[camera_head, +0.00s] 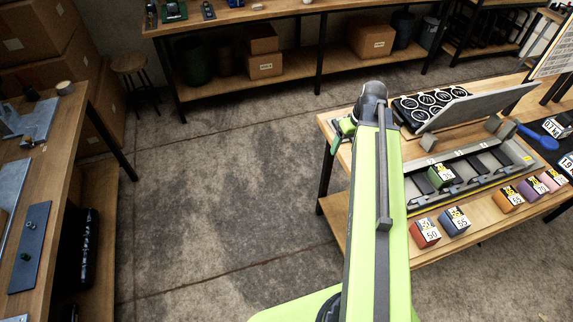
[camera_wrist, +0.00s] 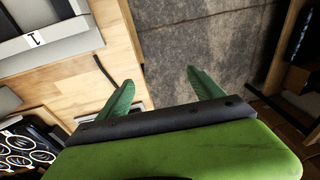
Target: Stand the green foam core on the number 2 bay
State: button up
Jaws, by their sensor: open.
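The green foam core (camera_head: 441,176), with a white label, is in the grey bay tray (camera_head: 490,153) on the right-hand bench. It sits near the tray's left part, by a small label that looks like a 2; I cannot tell whether it stands fully flat. My gripper (camera_head: 340,131) is over the bench's left edge, left of the tray and apart from the core. In the wrist view my gripper (camera_wrist: 160,90) is open, with nothing between its two green fingers. A tray part marked 1 (camera_wrist: 36,40) shows there at upper left. The green core is not visible in that view.
A red block (camera_head: 425,233) and a blue-grey block (camera_head: 454,222) stand in front of the tray. Orange, purple and pink blocks stand farther right. Floor left of the bench is clear.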

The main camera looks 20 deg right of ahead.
jog(key=a+g+h, duration=0.1)
jog(key=a, duration=2.4)
jog(key=shift+s+a+f+g, duration=0.2)
jog(key=shift+a+g, duration=0.1)
jog(key=shift+a, duration=0.1)
